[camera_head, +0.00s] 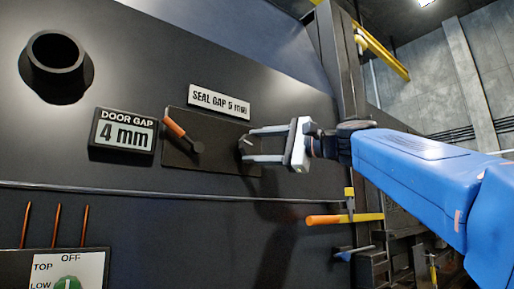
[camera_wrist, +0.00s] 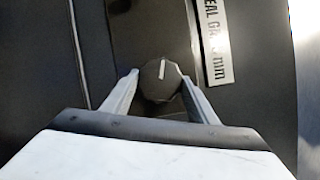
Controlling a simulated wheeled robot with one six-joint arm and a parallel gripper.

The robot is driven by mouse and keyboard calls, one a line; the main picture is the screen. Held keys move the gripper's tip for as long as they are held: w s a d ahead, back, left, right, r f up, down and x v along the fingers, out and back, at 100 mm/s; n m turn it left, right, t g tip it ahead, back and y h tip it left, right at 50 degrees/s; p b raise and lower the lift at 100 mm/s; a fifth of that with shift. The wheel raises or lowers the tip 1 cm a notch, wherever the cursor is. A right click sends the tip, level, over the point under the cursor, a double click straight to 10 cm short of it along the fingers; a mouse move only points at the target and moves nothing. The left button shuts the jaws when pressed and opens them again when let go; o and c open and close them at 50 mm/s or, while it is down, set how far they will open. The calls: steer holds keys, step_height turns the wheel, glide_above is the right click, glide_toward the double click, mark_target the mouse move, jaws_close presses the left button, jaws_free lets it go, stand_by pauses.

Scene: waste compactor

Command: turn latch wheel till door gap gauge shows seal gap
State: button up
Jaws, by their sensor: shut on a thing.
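The door gap gauge (camera_head: 124,135) on the dark panel reads 4 mm. A label (camera_head: 220,102) above the mounting plate reads "SEAL GAP", apparently 5 mm; part of it shows in the wrist view (camera_wrist: 207,40). The latch wheel, a dark round knob with a white pointer line (camera_wrist: 161,82), sits between my fingers in the wrist view. The line points nearly straight up in that view. My gripper (camera_head: 246,146) is shut on this wheel, one finger on each side. In the head view the fingers partly hide the wheel.
An orange-handled lever (camera_head: 177,129) sits on the same plate (camera_head: 212,165), left of my gripper. A dark round tube (camera_head: 56,66) juts out at upper left. A dial panel (camera_head: 68,268) with orange rods is at lower left. An orange-yellow handle (camera_head: 340,219) sticks out below my gripper.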

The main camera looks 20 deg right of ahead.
mark_target(254, 145)
steer(key=n+g, duration=0.1)
steer(key=n, duration=0.2)
steer(key=n+g+h, duration=0.1)
steer(key=n, duration=0.2)
steer(key=shift+r+h, duration=0.15)
steer(key=shift+h, duration=0.15)
steer(key=n+h, duration=0.1)
steer(key=n, duration=0.1)
steer(key=n+h, duration=0.1)
steer(key=n, duration=0.1)
steer(key=shift+a+r+g, duration=0.1)
steer(key=shift+r+g, duration=0.05)
steer(key=shift+g, duration=0.15)
steer(key=shift+n+h, duration=0.3)
steer(key=o, duration=1)
steer(key=shift+v, duration=8.65)
